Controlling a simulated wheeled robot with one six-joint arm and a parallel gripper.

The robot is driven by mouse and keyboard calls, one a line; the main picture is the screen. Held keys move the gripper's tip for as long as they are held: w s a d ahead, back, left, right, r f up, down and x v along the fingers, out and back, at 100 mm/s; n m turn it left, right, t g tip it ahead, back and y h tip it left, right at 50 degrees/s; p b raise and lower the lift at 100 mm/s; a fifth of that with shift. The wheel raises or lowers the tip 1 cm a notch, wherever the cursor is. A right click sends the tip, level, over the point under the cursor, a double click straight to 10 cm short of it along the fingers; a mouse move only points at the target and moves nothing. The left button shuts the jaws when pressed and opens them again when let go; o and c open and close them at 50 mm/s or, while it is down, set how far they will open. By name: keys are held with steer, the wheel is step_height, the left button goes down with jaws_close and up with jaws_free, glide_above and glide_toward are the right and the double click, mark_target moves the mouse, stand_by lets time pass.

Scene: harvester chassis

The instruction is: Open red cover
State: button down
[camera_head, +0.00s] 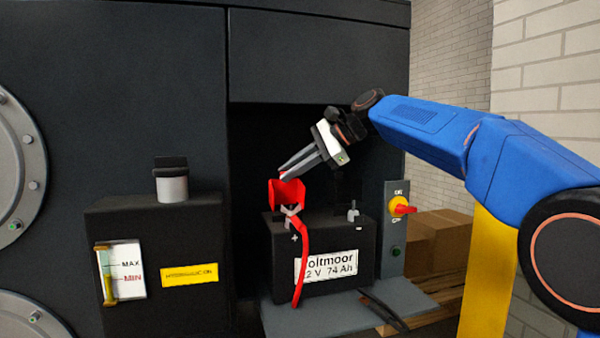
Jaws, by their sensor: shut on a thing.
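The red cover (287,192) stands raised over the left terminal on top of the black battery (335,252). A grey clamp shows just below it, with a red cable running down the battery's front. My gripper (284,176) reaches in from the upper right, tilted down to the left. Its fingertips are at the cover's upper edge and are shut on it. The exact contact is small and partly hidden by the fingers.
A grey panel with a red and yellow switch (402,207) stands right of the battery. The other terminal (353,215) is bare. A black hydraulic oil tank (190,240) with a capped neck (172,182) is on the left. Cardboard boxes (440,238) sit behind right.

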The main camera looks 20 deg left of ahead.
steer(key=shift+w+a+f, duration=0.1)
steer(key=shift+w+a, duration=0.35)
steer(key=shift+w, duration=0.25)
steer(key=shift+w+a+f, duration=0.1)
steer(key=shift+w+a, duration=0.35)
steer(key=shift+w, duration=0.2)
steer(key=shift+w+a+r, duration=0.1)
steer(key=shift+w, duration=0.05)
steer(key=c, duration=2.2)
jaws_free()
steer(key=shift+o, duration=0.2)
steer(key=w+d+r, duration=0.1)
steer(key=d+r, duration=0.1)
steer(key=d, duration=1.4)
steer(key=shift+r, duration=0.2)
